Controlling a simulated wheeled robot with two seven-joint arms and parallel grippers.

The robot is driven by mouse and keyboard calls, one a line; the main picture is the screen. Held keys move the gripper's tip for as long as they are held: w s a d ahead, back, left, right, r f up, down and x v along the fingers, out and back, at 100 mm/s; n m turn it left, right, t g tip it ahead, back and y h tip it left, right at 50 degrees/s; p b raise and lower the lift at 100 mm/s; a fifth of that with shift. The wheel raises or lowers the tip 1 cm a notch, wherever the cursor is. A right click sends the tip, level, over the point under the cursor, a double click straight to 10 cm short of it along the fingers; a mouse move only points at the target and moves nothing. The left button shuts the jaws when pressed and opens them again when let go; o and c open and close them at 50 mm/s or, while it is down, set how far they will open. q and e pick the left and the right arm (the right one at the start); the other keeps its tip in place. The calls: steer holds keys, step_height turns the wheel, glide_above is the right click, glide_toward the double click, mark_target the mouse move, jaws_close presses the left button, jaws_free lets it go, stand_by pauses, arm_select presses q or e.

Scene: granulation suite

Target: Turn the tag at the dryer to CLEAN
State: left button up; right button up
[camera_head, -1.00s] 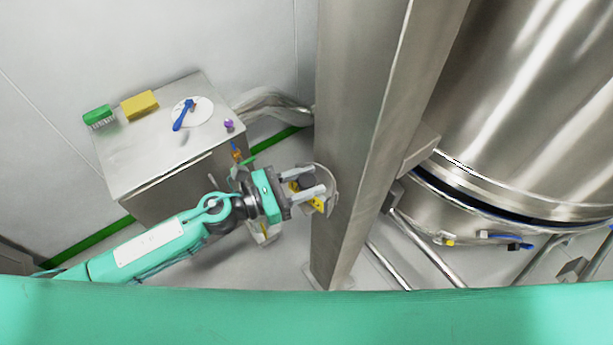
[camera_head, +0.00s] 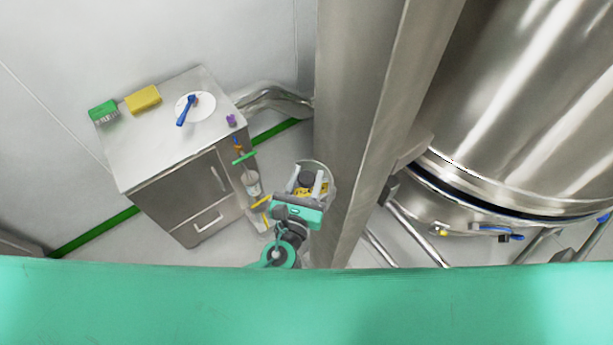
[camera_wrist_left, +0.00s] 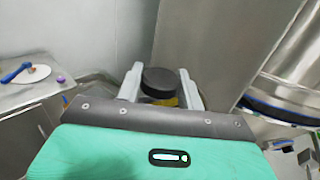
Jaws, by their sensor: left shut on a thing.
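A round pale plate with a black knob (camera_head: 306,179) and a yellow patch (camera_head: 311,192) is on the left side of the steel column, beside the dryer. This looks like the tag; its lettering is too small to read. My left gripper (camera_head: 305,186) comes up from below, with one finger on either side of the black knob, shut on it. In the left wrist view the black knob (camera_wrist_left: 159,82) sits between the two grey fingers, with yellow (camera_wrist_left: 168,102) partly hidden under it. My right gripper is not in view.
The steel column (camera_head: 360,110) stands close on the right of the gripper. The large steel dryer vessel (camera_head: 530,110) is behind it. At left a steel cabinet (camera_head: 150,160) bears a green brush (camera_head: 103,111), a yellow block (camera_head: 143,99) and a white disc (camera_head: 203,106) with a blue-handled tool.

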arm_select(q)
steer(key=shift+n+t+y, duration=0.3)
steer(key=shift+n+y, duration=0.8)
steer(key=shift+y, duration=0.8)
steer(key=o, duration=1)
steer(key=shift+c, duration=0.2)
steer(key=s+b, duration=0.6)
steer(key=s, duration=0.7)
steer(key=shift+s+a, duration=0.25)
steer(key=shift+s, duration=0.15)
